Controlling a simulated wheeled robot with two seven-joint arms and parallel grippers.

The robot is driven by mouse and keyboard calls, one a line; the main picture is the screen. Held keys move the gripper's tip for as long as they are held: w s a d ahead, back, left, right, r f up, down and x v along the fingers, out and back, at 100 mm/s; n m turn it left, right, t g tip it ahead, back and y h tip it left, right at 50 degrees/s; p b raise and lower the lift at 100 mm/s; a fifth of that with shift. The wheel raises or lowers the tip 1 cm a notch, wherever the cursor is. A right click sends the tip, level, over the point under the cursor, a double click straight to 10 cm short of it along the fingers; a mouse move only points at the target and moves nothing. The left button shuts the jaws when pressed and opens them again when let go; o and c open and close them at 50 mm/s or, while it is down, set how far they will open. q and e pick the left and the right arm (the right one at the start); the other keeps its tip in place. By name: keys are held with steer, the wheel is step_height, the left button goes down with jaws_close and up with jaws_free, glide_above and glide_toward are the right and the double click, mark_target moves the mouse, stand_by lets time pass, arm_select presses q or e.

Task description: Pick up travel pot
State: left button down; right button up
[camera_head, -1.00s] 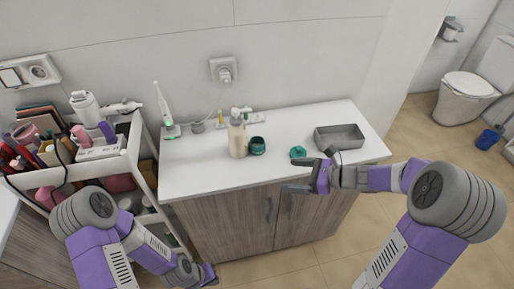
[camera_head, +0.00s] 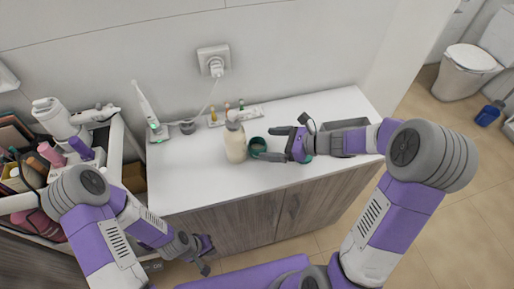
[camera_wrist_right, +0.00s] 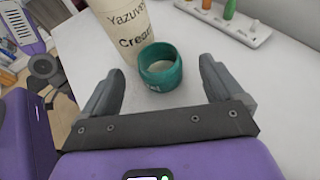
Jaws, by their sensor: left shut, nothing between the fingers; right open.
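The travel pot looks like a small open teal jar (camera_head: 257,145) standing on the white counter (camera_head: 185,185), beside a cream bottle (camera_head: 235,143). My right gripper (camera_head: 267,143) is open just right of the pot, its fingers pointing left toward it. In the right wrist view the pot (camera_wrist_right: 160,68) stands just ahead of the gap between the open fingers (camera_wrist_right: 160,85), and the bottle (camera_wrist_right: 122,28) is close behind it. No finger visibly touches the pot. My left gripper (camera_head: 206,258) is shut and empty, low in front of the cabinet.
A second teal piece (camera_head: 307,158) is mostly hidden behind my right gripper. A grey tray (camera_head: 352,143) is partly covered by my right arm. A toothbrush (camera_head: 150,110) and a rack (camera_head: 247,115) stand along the wall. A crowded cart (camera_head: 115,160) is at left.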

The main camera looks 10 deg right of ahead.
mark_target(250, 144)
steer(key=x, duration=0.3)
steer(key=shift+a+b, duration=0.3)
steer(key=shift+b, duration=0.05)
steer(key=shift+c, duration=0.2)
steer(key=c, duration=1.2)
steer(key=shift+r, duration=0.1)
